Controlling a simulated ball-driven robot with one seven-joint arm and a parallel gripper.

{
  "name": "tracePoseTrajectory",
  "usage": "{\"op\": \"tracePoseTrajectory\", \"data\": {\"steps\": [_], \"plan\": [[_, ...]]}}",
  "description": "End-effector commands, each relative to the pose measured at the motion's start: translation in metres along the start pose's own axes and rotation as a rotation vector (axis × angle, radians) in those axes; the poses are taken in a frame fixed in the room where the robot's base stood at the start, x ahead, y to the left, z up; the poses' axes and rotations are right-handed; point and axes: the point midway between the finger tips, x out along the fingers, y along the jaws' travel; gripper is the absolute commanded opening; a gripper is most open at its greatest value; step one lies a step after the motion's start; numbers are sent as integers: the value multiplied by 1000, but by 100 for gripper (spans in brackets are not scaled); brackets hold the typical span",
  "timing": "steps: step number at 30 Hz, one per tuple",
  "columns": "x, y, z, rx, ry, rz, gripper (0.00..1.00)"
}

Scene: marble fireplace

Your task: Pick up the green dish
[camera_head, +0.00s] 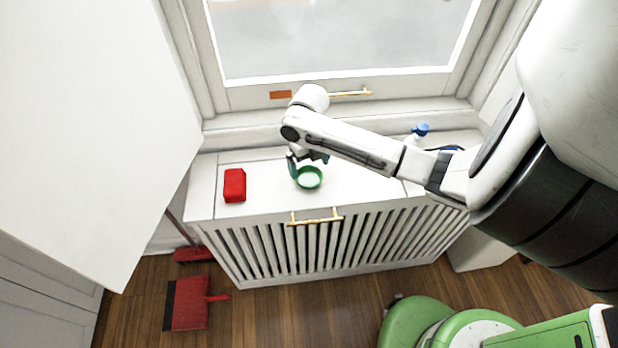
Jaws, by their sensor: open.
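The green dish (309,185) is a small round bowl with a pale inside. It sits on the white top of the slatted cabinet (268,201), below the window. My gripper (307,166) is open at the dish's far side, with one dark finger at the dish's left edge and the other near its upper right. The arm partly hides the fingers, and I cannot tell whether they touch the dish.
A red block (235,185) stands on the cabinet top to the left. A bottle with a blue cap (420,130) stands at the back right, partly behind my arm. A gold handle (315,219) is on the cabinet's front edge. A red dustpan (189,303) lies on the floor.

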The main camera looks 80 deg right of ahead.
Motion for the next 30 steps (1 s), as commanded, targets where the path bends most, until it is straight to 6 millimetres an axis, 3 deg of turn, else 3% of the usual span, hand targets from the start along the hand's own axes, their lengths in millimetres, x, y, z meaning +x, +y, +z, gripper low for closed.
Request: {"op": "tracePoseTrajectory", "data": {"steps": [9,18,30], "plan": [[41,0,4,1,2,0,100],[46,0,4,0,0,0,100],[46,0,4,0,0,0,63]]}}
